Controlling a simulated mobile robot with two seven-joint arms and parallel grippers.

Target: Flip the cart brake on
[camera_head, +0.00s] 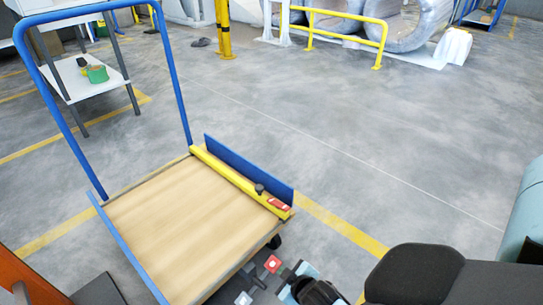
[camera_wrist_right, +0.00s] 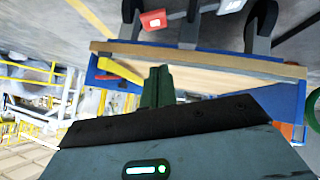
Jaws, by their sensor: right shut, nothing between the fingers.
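The cart (camera_head: 102,214) has a blue frame, a tall blue handle and a wooden deck. Low at its near edge a red brake pedal (camera_head: 272,263) with a pale mark sticks out; it also shows in the right wrist view (camera_wrist_right: 153,20). A white pedal (camera_head: 243,298) sits beside it, also in the right wrist view (camera_wrist_right: 231,5). My right gripper (camera_head: 286,273) is close to the right of the red pedal; its fingers (camera_wrist_right: 157,85) are together and empty. Contact with the pedal cannot be told. My left gripper is not in view.
A yellow bar (camera_head: 225,170) with a dark knob and red part lies along the deck's right side. Cart wheels (camera_wrist_right: 262,22) flank the pedals. A white side table (camera_head: 100,85) holds a green roll. Yellow railings (camera_head: 345,40) stand at the back. Floor right of the cart is clear.

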